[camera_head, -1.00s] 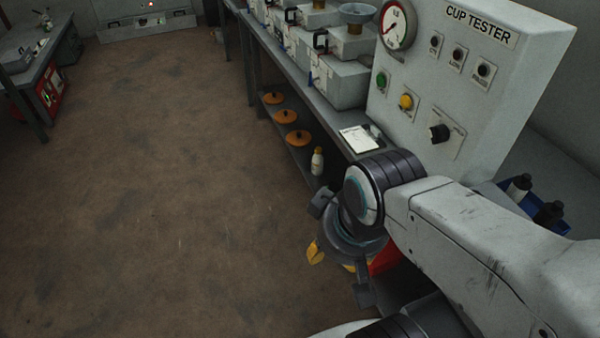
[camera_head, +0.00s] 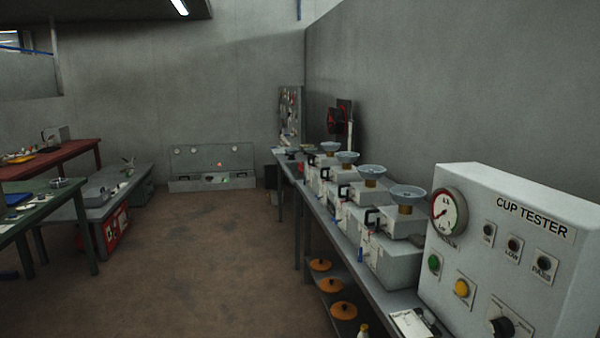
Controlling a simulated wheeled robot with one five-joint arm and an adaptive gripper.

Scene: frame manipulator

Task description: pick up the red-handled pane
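I cannot make out a red-handled pane in this view. A small red spot (camera_head: 220,165) shows on the low grey unit against the back wall, too small to tell what it is. My gripper and arm are out of view, so whether the gripper holds anything is hidden.
The grey cup tester (camera_head: 510,250) stands at the right on a long bench (camera_head: 325,215) with several machines. Orange discs (camera_head: 331,285) lie on its lower shelf. A grey table (camera_head: 110,190), a green table (camera_head: 45,208) and a red table (camera_head: 75,150) stand left. The brown floor (camera_head: 200,270) between is clear.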

